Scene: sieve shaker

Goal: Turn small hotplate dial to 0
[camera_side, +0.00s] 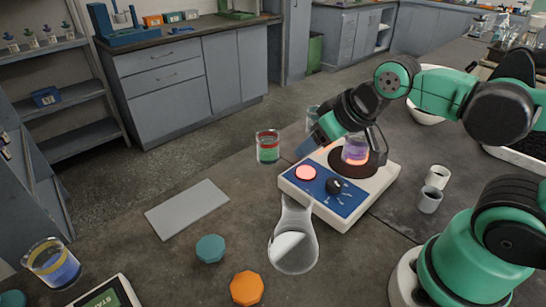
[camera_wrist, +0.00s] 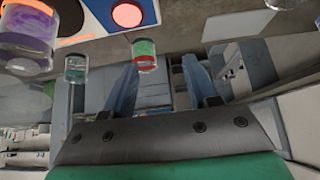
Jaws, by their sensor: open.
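The small hotplate (camera_side: 372,196) is a white box with a blue front panel and a dark round plate. Its black dial (camera_side: 334,186) sits on the panel, right of a glowing red round lamp (camera_side: 305,173); the lamp also shows in the wrist view (camera_wrist: 127,14). The dial's setting is too small to read, and the dial is outside the wrist view. A beaker of purple liquid (camera_side: 355,151) stands on the plate, which glows orange at its rim. My gripper (camera_side: 306,148) is open and empty, behind the panel's far left side, apart from the dial; its blue fingers show in the wrist view (camera_wrist: 160,72).
A red-and-green beaker (camera_side: 268,148) and a clear beaker (camera_side: 312,117) stand near my gripper. A flask (camera_side: 293,240) stands close before the hotplate.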

